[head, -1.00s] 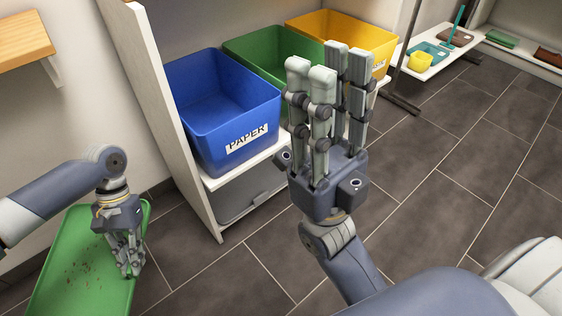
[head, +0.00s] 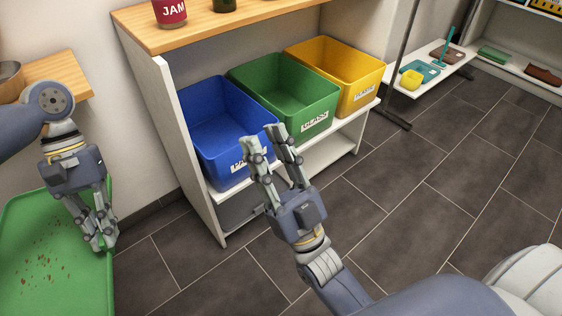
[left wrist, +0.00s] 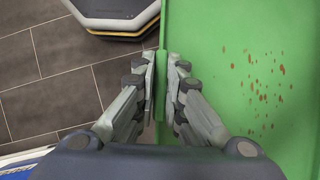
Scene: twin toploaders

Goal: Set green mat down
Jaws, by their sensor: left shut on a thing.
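The green mat (head: 62,270) is a green tray-like sheet with a raised rim and reddish-brown crumbs on it, at the lower left of the head view. It also shows in the left wrist view (left wrist: 225,75). My left gripper (head: 102,243) is shut on its right edge; in the left wrist view the two fingers (left wrist: 165,85) pinch the rim from both sides. The mat's left and lower parts run out of the head view. What is under it cannot be seen. My right gripper (head: 264,145) is raised and empty, its fingers spread apart, in front of the bins.
A white shelf unit holds a blue bin (head: 205,120), a green bin (head: 300,100) and a yellow bin (head: 345,70). A jam jar (head: 171,12) stands on its wooden top. A low shelf (head: 430,75) with cleaning things is at the back right. Dark tiled floor (head: 420,190) is clear.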

